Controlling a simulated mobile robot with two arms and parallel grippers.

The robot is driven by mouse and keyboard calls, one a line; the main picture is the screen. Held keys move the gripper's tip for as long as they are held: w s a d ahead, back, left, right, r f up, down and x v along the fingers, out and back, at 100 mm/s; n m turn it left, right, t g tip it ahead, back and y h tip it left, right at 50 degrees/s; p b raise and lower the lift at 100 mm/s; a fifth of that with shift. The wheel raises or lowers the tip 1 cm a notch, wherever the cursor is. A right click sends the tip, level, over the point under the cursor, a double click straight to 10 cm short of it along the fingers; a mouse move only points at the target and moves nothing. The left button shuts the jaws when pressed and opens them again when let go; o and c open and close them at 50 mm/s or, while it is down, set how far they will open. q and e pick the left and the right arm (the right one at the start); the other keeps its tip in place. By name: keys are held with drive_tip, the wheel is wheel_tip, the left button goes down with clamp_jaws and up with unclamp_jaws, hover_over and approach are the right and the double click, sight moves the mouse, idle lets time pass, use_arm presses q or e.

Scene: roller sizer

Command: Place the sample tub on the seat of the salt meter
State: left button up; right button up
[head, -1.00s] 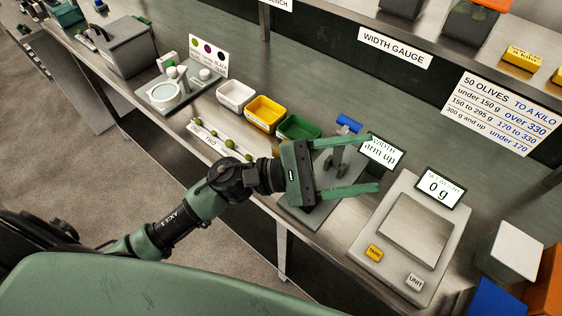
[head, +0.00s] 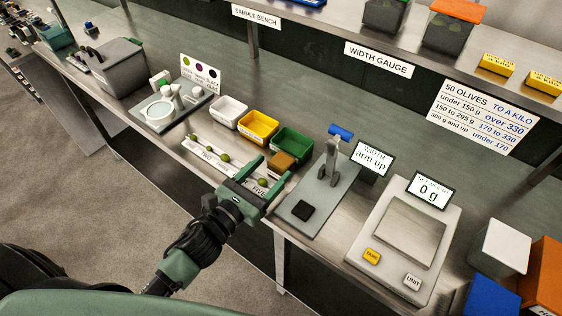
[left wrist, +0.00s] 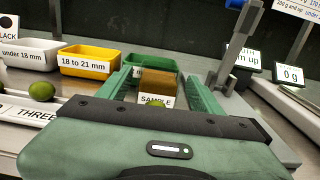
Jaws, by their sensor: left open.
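The sample tub, a small brown block-shaped tub (head: 282,160) with a white SAMPLE label, stands on the bench in front of the green bin. It also shows in the left wrist view (left wrist: 158,84), between the two fingers. My left gripper (head: 275,167) is open, its green fingertips close to the tub's near side; it also shows open in the left wrist view (left wrist: 157,79). I cannot tell whether the fingers touch the tub. Nothing readable is labelled salt meter, so I cannot tell which device it is. My right gripper is out of view.
The width gauge (head: 318,200) and scale (head: 444,232), reading 0 g, stand to the right. White (head: 229,112), yellow (head: 259,128) and green (head: 294,143) bins line the bench behind the olive strip (head: 200,150). A device with a round dish (head: 150,122) stands left. A shelf overhangs the back.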

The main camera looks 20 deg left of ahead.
use_arm(q)
drive_tip(key=shift+x, duration=1.4)
drive_tip(key=shift+r, duration=0.1)
drive_tip(key=c, duration=1.4)
